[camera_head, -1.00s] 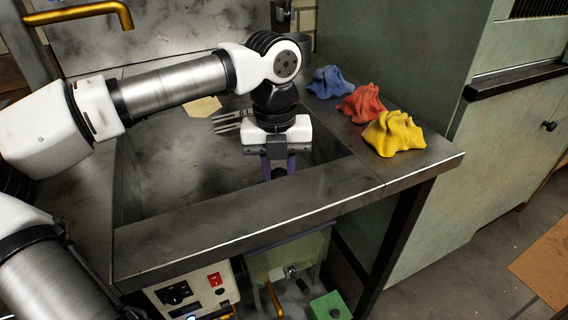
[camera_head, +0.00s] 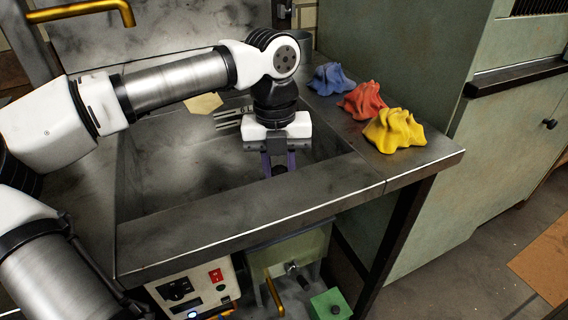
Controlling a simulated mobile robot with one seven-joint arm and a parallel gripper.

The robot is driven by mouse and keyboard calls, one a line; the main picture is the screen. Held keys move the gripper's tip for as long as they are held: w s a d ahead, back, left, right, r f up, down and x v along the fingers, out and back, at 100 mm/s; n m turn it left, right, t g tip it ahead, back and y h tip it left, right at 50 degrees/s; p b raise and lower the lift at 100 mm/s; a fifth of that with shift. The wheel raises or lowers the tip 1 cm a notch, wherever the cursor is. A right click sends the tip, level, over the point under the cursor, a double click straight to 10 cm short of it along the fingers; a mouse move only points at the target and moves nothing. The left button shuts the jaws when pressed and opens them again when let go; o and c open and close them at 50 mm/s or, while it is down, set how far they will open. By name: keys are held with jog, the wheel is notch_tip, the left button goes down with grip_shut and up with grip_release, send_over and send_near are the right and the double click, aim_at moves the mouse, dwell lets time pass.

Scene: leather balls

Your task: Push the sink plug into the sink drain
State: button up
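The sink (camera_head: 180,165) is a dark, worn metal basin set in a metal counter. My gripper (camera_head: 279,168) points down into the right part of the basin, below the rim. Its two purplish fingers are spread apart. A small dark round thing (camera_head: 280,170) shows between the fingertips. It may be the sink plug or the drain; I cannot tell which, nor whether the fingers touch it. No other plug or drain can be made out, as the basin floor is dark and partly hidden by the front rim and my arm.
Blue (camera_head: 328,79), red (camera_head: 361,101) and yellow (camera_head: 395,131) crumpled cloths lie on the counter right of the basin. A brass faucet (camera_head: 90,10) is at the upper left. A green cabinet (camera_head: 425,130) stands close on the right. The basin's front rim (camera_head: 250,212) is clear.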

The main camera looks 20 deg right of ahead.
jog(key=shift+f, duration=0.6)
jog(key=shift+w+f+g+p, duration=0.1)
jog(key=shift+w+g+p, duration=0.1)
jog(key=shift+g+p, duration=0.1)
dwell(0.4)
